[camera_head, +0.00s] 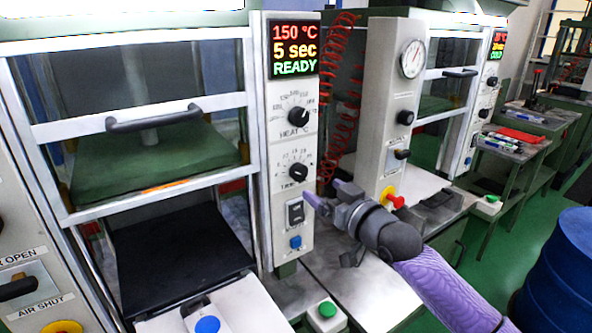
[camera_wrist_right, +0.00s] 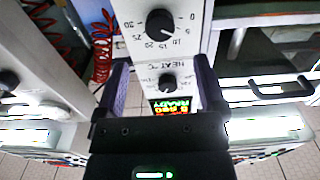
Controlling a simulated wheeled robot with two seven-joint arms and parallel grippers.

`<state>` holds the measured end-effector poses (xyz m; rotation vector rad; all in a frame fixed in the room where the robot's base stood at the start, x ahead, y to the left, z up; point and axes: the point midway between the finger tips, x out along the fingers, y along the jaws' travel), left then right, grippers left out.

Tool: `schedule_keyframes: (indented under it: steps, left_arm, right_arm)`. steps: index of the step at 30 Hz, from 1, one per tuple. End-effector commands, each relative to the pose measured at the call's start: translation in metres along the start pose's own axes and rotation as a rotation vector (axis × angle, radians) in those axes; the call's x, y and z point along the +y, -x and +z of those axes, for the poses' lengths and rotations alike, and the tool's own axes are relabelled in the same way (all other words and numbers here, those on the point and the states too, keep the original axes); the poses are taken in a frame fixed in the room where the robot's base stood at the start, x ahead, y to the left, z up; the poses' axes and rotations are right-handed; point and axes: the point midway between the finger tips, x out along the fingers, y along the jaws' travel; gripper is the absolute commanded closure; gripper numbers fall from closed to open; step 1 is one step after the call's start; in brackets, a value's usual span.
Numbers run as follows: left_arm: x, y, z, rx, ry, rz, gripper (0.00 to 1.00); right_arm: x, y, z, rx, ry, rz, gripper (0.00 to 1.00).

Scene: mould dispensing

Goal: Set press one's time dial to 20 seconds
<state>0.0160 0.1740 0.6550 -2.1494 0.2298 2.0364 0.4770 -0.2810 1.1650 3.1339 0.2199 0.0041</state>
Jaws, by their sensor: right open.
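The time dial (camera_head: 298,172) is a black knob with a numbered scale on press one's pale control panel (camera_head: 281,220), below the heat dial (camera_head: 299,116). The display (camera_head: 293,50) above them reads 150 °C, 5 sec, READY. My right gripper (camera_head: 323,190) is open and empty, in front of the panel and just right of and below the time dial, apart from it. In the right wrist view, the time dial (camera_wrist_right: 161,22) lies beyond the gap between the open fingertips (camera_wrist_right: 161,64), with the heat dial (camera_wrist_right: 166,82) between the fingers in the picture. My left gripper does not show.
A rocker switch (camera_head: 295,212) and blue button (camera_head: 295,242) sit below the time dial. A red coiled hose (camera_head: 335,90) hangs right of the panel. A second press (camera_head: 388,120) with a gauge stands behind my right gripper. A blue drum (camera_head: 555,275) stands at lower right.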

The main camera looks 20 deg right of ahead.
Motion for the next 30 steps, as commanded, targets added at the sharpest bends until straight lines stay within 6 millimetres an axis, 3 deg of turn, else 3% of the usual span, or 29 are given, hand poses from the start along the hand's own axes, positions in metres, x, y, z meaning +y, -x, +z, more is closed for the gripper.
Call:
schedule_keyframes:
  steps: [3,9,21,23,30]
  left_arm:
    - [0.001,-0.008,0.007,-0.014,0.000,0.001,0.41]
    - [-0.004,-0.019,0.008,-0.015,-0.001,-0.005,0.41]
    - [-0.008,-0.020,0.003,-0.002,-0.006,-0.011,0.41]
    - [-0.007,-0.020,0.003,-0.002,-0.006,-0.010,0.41]
    - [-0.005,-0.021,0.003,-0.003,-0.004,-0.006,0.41]
  right_arm:
    - [0.000,-0.029,0.001,0.003,-0.002,0.001,0.10]
    - [0.001,-0.065,0.004,-0.001,-0.001,0.001,0.10]
    - [0.000,-0.076,0.001,-0.001,0.000,0.001,0.10]
    - [0.000,-0.076,0.001,-0.001,0.000,0.001,0.18]
    - [0.000,-0.076,0.001,-0.001,0.000,0.001,0.69]
